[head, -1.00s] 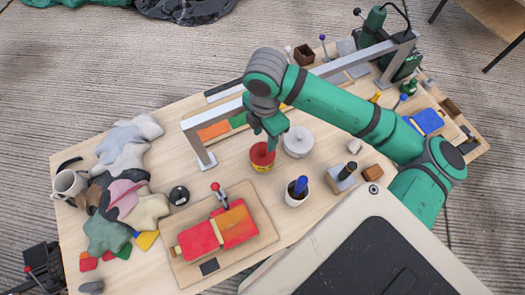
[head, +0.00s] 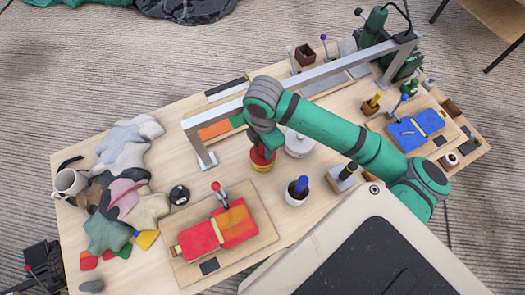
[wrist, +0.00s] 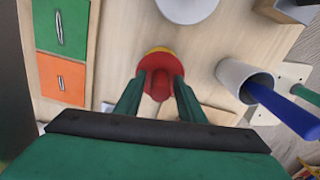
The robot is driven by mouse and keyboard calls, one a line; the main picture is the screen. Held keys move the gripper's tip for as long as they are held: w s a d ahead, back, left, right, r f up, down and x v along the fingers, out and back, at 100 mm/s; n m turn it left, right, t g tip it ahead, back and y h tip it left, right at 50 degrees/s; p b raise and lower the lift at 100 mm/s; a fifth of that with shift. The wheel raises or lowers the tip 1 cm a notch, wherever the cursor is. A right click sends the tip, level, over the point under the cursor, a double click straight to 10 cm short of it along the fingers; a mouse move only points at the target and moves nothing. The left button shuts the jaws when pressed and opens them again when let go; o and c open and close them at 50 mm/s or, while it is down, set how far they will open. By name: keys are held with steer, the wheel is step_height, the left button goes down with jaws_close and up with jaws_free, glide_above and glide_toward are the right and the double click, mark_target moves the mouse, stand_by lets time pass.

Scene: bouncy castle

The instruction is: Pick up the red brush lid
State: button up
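The red brush lid (wrist: 160,68) sits on a yellow pot (wrist: 157,50) in the upper middle of the wrist view. In the head view the lid (head: 260,158) and the pot (head: 261,168) stand near the middle of the table, partly hidden by my gripper (head: 264,143). My gripper also shows in the wrist view (wrist: 160,80). Its two green fingers are apart, one on each side of the lid's red knob (wrist: 160,86). A narrow gap seems to show beside the knob, and I cannot see firm contact.
A round white-grey container (head: 299,143) stands just right of the lid. A white cup with a blue brush (head: 297,198) is at the lower right. A grey metal frame (head: 203,150) spans the table behind. A wooden board with a red and orange object (head: 262,232) lies in front.

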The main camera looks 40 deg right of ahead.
jaws_close()
steer(key=shift+r, duration=0.15)
step_height(320, 180, up, 18)
stand_by(0.5)
steer(key=shift+c, duration=1.7)
jaws_free()
steer(key=c, duration=0.3)
